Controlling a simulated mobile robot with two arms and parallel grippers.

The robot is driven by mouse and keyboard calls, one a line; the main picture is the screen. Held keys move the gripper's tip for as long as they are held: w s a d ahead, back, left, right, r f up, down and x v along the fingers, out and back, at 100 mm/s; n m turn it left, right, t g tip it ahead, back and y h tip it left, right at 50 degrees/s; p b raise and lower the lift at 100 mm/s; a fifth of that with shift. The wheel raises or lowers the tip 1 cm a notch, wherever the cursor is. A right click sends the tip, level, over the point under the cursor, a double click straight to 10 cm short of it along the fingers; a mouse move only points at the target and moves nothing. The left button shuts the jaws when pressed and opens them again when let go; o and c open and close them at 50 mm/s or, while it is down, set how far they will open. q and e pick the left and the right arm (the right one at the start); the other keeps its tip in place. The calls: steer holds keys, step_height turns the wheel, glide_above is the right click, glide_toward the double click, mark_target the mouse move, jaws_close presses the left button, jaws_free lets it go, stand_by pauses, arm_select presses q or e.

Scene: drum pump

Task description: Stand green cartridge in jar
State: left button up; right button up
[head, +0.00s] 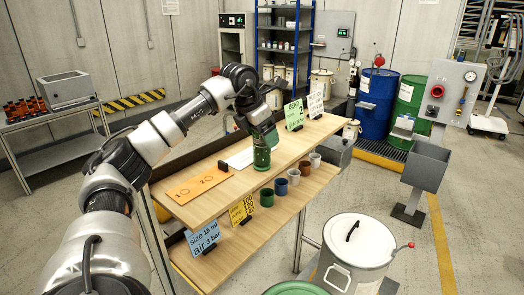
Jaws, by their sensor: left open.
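A green cylinder (262,157), which looks like the green cartridge, stands upright near the front edge of the upper wooden shelf. My left gripper (262,128) is open and points down right over its top; fingers and cylinder overlap, so I cannot tell whether they touch. Whether a jar is around the cylinder is too small to tell. My right gripper is out of view.
An orange board (197,186) marked 1 and 2 lies on the upper shelf's left. A green card (294,114) and a white card (315,104) stand at its back right. Blue (207,238) and yellow (241,210) signs stand at the lower shelf. A lidded white drum (357,242) is in front.

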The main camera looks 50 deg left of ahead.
arm_select(q)
steer(key=shift+w+f, duration=0.1)
steer(key=shift+f, duration=0.2)
steer(key=shift+r, duration=0.1)
steer(key=c, duration=1.4)
steer(key=shift+c, duration=0.2)
